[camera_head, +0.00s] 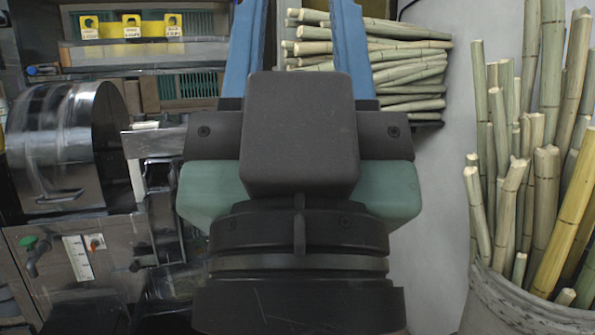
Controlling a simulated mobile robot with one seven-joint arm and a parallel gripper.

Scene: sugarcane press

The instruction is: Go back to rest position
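My gripper (300,12) fills the middle of the head view, seen from behind with its dark housing and green sides. Its two blue fingers point up and stand well apart, with sugarcane stalks on a shelf visible between them. The finger ends reach the top edge of the picture, so the very tips may be cut off. I see nothing held between the visible parts of the fingers. The gripper body hides the area directly behind it.
A shiny metal press drum (62,140) stands at left, above a panel with a green knob (29,242). Yellow switch boxes (131,27) sit at the upper left. Cut sugarcane stalks (412,72) lie stacked behind. A grey bin (510,300) of upright canes stands at right.

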